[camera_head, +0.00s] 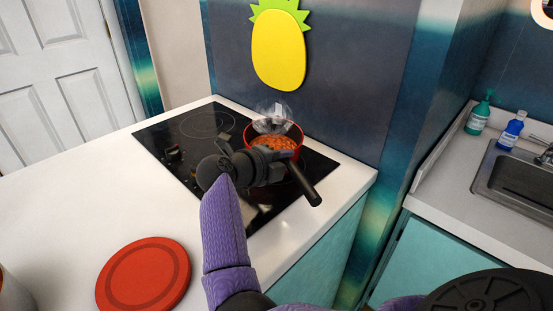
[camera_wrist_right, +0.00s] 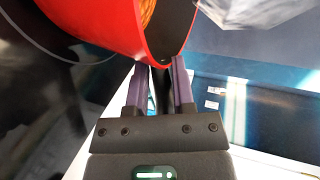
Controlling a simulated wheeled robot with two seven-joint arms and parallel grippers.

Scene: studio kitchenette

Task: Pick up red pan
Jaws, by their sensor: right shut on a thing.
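The red pan (camera_head: 298,133) is at the back right of the black cooktop, with orange food (camera_head: 274,143) inside. Its black handle (camera_head: 304,186) points toward the front right. My right gripper (camera_head: 286,164) is at the handle, close to the pan's wall. In the right wrist view, my right gripper (camera_wrist_right: 160,68) has its two fingers on either side of the dark handle (camera_wrist_right: 161,82), just below the red wall (camera_wrist_right: 105,28). It is shut on the handle. I cannot tell whether the pan's base touches the cooktop. My left gripper is not in view.
A clear, lid-like object (camera_head: 272,112) shows at the pan's back rim. The cooktop (camera_head: 180,135) is set in a white counter (camera_head: 60,215). A red round object (camera_head: 145,275) lies at the front. Two bottles (camera_head: 479,115) stand by the sink (camera_head: 515,180) at right.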

